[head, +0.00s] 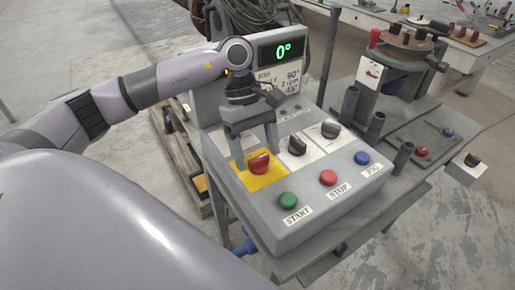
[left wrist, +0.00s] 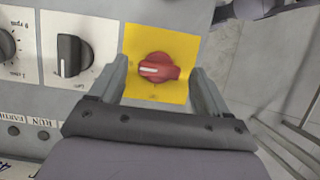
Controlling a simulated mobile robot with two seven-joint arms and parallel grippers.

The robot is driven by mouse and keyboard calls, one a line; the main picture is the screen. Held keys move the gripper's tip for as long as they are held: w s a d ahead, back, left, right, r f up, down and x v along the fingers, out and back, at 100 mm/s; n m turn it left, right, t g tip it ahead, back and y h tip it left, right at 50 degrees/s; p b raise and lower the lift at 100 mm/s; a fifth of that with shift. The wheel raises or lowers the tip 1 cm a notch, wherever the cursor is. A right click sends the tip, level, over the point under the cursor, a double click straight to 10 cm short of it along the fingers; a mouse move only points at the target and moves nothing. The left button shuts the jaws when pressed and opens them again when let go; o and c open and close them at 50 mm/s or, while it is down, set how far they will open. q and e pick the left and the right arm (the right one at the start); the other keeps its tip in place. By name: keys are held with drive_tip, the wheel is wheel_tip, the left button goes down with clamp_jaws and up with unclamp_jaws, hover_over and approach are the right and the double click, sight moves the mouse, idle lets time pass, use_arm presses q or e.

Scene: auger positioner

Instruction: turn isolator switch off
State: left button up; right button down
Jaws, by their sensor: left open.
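The isolator switch is a red rotary knob (head: 259,163) on a yellow plate (head: 270,181) at the left of the grey control box (head: 330,212). In the left wrist view the red knob (left wrist: 158,68) lies between and just beyond my fingers, with its white mark pointing left across the yellow plate (left wrist: 150,36). My left gripper (head: 255,150) is open above the knob, one finger on each side. In the left wrist view the left gripper (left wrist: 160,88) does not appear to touch the knob. My right gripper is not in view.
Two black knobs (head: 297,145) (head: 330,130) sit right of the yellow plate. Green START (head: 288,200), red STOP (head: 328,178) and blue (head: 362,158) buttons line the front. The display (head: 282,49) reads 0°. A fixture with a round table (head: 410,45) stands right.

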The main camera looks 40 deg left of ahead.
use_arm(q)
drive_tip(key=shift+d+f, duration=0.15)
drive_tip(key=shift+f, duration=0.2)
drive_tip(key=c, duration=1)
drive_tip(key=shift+c, duration=0.2)
